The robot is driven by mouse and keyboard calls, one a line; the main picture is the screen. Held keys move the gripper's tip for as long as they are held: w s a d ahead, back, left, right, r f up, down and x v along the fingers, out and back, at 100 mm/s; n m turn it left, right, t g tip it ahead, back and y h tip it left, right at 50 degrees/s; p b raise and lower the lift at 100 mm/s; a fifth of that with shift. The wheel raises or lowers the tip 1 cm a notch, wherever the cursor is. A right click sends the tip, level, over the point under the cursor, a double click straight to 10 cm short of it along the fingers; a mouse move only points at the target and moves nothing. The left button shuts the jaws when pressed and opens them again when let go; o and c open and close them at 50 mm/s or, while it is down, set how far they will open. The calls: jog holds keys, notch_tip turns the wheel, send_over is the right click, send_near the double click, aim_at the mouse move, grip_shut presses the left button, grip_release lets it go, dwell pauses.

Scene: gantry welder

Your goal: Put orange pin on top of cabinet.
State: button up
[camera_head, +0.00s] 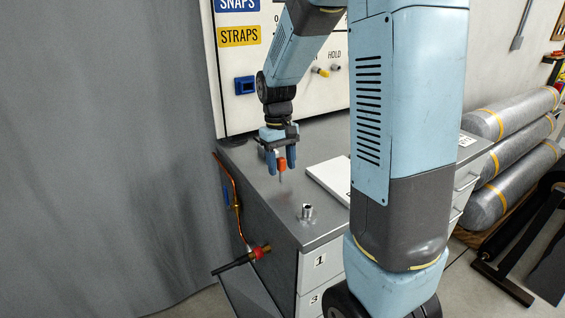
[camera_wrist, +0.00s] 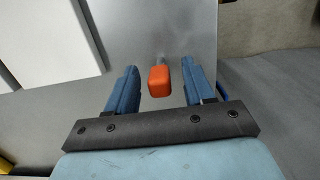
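The orange pin (camera_head: 281,162) has an orange block-like head and a thin grey shaft pointing down toward the grey top of the cabinet (camera_head: 262,190). It looks upright, but I cannot tell for sure whether the shaft's tip touches the top. My gripper (camera_head: 281,172) points down over the cabinet's left part, with one blue finger on each side of the pin. In the wrist view, the pin's head (camera_wrist: 159,82) lies between the fingers of my gripper (camera_wrist: 160,66), with a clear gap on both sides. My gripper is open and not gripping the pin.
A short metal fitting (camera_head: 307,211) stands near the cabinet top's front edge. A white flat object (camera_head: 330,178) lies right of my gripper. A white board (camera_head: 225,90) rises behind. A copper tube with a red-collared torch (camera_head: 258,252) hangs along the left side.

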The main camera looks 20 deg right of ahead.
notch_tip(320, 180, up, 12)
jog(key=w, duration=0.1)
jog(key=s+r+m+t, duration=0.1)
jog(key=s+r+t, duration=0.1)
jog(key=s, duration=0.8)
jog(key=s+r+m+t, duration=0.1)
jog(key=s+t, duration=0.4)
jog(key=s, duration=0.6)
jog(key=shift+d+r, duration=0.2)
jog(key=shift+r, duration=0.2)
dwell(0.5)
